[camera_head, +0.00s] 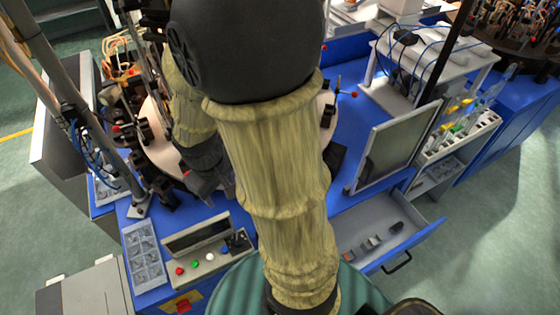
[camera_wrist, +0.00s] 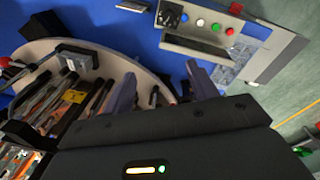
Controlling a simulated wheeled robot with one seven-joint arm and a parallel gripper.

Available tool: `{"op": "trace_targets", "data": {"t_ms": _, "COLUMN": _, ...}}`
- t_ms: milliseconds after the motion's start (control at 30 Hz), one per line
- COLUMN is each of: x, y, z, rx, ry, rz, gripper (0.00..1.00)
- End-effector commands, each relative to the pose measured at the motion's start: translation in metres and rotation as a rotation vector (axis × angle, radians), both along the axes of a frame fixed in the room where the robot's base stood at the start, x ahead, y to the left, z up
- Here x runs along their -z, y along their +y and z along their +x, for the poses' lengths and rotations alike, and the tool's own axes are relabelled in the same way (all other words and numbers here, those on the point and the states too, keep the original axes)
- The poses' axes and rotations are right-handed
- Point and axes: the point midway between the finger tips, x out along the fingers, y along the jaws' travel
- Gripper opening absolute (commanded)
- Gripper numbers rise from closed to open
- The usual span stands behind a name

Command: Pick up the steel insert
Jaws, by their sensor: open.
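My gripper (camera_head: 212,188) points down over the edge of the round turntable in the head view. In the wrist view my gripper (camera_wrist: 162,88) shows two grey fingers spread apart, with nothing clearly held between them. I cannot single out the steel insert for certain. A compartment tray (camera_head: 145,258) with small clear or metallic pieces lies at the front left of the blue bench; it also shows in part in the wrist view (camera_wrist: 232,62). The open drawer (camera_head: 417,228) holds a few small dark and grey pieces. My arm hides the middle of the bench.
A control panel (camera_head: 208,258) with coloured buttons stands beside the tray. The turntable (camera_wrist: 40,47) carries dark fixtures near my fingers. A framed screen (camera_head: 397,145) stands at right, with a white rack (camera_head: 470,135) beyond. A grey post (camera_head: 95,135) rises at left.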

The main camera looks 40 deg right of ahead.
Motion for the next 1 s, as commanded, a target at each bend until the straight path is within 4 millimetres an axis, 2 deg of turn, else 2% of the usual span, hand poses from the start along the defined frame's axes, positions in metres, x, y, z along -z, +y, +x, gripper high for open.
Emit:
{"op": "trace_targets", "data": {"t_ms": 33, "x": 0.013, "y": -0.011, "z": 0.003, "rx": -0.074, "ry": 0.068, "rz": -0.05, "gripper": 0.58}}
{"op": "trace_targets", "data": {"t_ms": 100, "x": 0.026, "y": -0.031, "z": 0.007, "rx": -0.192, "ry": 0.173, "rz": -0.134, "gripper": 0.58}}
{"op": "trace_targets", "data": {"t_ms": 233, "x": 0.044, "y": -0.076, "z": 0.017, "rx": -0.41, "ry": 0.384, "rz": -0.307, "gripper": 0.58}}
{"op": "trace_targets", "data": {"t_ms": 400, "x": 0.051, "y": -0.136, "z": 0.042, "rx": -0.674, "ry": 0.679, "rz": -0.553, "gripper": 0.58}}
{"op": "trace_targets", "data": {"t_ms": 500, "x": 0.048, "y": -0.163, "z": 0.061, "rx": -0.793, "ry": 0.834, "rz": -0.688, "gripper": 0.58}}
{"op": "trace_targets", "data": {"t_ms": 600, "x": 0.042, "y": -0.179, "z": 0.076, "rx": -0.868, "ry": 0.94, "rz": -0.783, "gripper": 0.58}}
{"op": "trace_targets", "data": {"t_ms": 700, "x": 0.039, "y": -0.186, "z": 0.084, "rx": -0.901, "ry": 0.989, "rz": -0.827, "gripper": 0.58}}
{"op": "trace_targets", "data": {"t_ms": 1000, "x": 0.038, "y": -0.187, "z": 0.085, "rx": -0.906, "ry": 0.993, "rz": -0.833, "gripper": 0.58}}
